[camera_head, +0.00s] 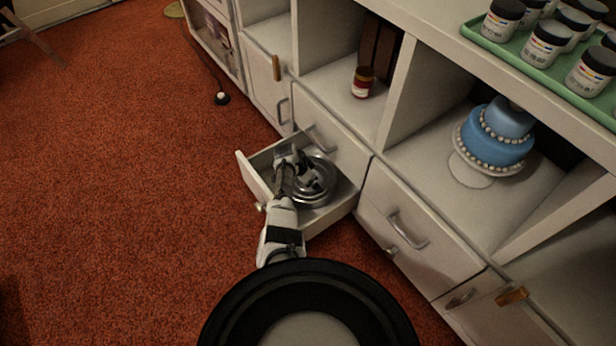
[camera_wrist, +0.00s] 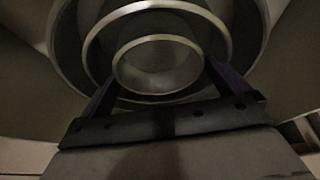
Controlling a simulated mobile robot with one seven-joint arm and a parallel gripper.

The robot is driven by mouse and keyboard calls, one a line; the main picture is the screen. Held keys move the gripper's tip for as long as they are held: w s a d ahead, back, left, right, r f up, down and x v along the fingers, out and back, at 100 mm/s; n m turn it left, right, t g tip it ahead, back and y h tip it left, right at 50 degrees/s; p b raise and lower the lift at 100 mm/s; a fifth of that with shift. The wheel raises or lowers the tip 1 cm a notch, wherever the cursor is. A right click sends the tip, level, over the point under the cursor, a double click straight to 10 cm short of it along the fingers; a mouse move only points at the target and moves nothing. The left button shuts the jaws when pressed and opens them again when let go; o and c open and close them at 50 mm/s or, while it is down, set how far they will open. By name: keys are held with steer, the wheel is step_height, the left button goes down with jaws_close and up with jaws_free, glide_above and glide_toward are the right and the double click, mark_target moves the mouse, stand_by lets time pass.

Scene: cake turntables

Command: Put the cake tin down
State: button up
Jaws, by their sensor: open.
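The cake tin (camera_head: 326,190) is round, metallic and silver. It sits inside the open drawer (camera_head: 250,178), at the side nearer the cabinet. In the wrist view it shows as nested round metal rims (camera_wrist: 160,8); I cannot tell whether these are one stepped tin or several stacked. My gripper (camera_head: 300,172) is inside the drawer at the tin, partly covering it in the head view. In the wrist view my gripper (camera_wrist: 162,78) has its two dark fingers apart, on either side of the smallest ring. Whether the fingertips touch the metal is unclear.
The white cabinet (camera_head: 415,95) has other drawers closed. A red-lidded jar (camera_head: 362,82) and a blue tiered cake on a stand (camera_head: 490,140) sit on its shelves. A green tray (camera_head: 490,40) of jars stands on top. The red carpet at left is mostly clear.

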steer(key=shift+r+p, duration=0.5)
steer(key=p+v, duration=0.5)
steer(key=v, duration=0.7)
steer(key=shift+r, duration=0.1)
